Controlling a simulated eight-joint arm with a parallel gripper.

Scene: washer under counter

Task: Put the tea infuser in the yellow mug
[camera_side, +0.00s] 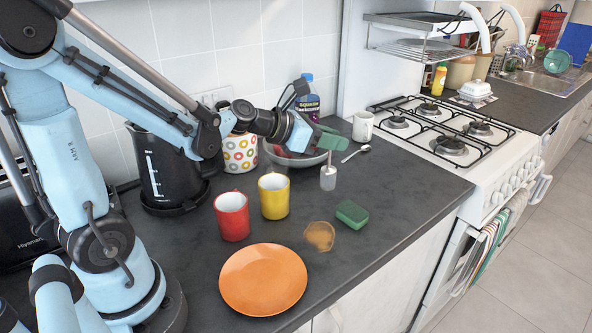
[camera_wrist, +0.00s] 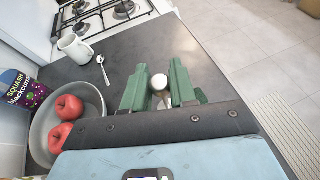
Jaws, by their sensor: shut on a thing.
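The tea infuser (camera_side: 328,178) is a small pale, metallic cylinder with a thin upright handle, in the side view to the right of the mugs. My gripper (camera_side: 328,143) is above it, with its green fingers shut on the top of the handle. In the wrist view the pale round end of the infuser (camera_wrist: 159,82) shows between the fingers of my gripper (camera_wrist: 160,88). The yellow mug (camera_side: 274,198) stands upright on the dark counter, left of and nearer than the infuser. It is out of the wrist view. I cannot tell whether the infuser touches the counter.
A red mug (camera_side: 232,218) stands beside the yellow mug. An orange plate (camera_side: 263,280), a brown patch (camera_side: 320,236) and a green sponge (camera_side: 352,214) lie in front. A bowl (camera_wrist: 40,130) with red apples, a spoon (camera_wrist: 104,72) and a white mug (camera_wrist: 75,48) are behind.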

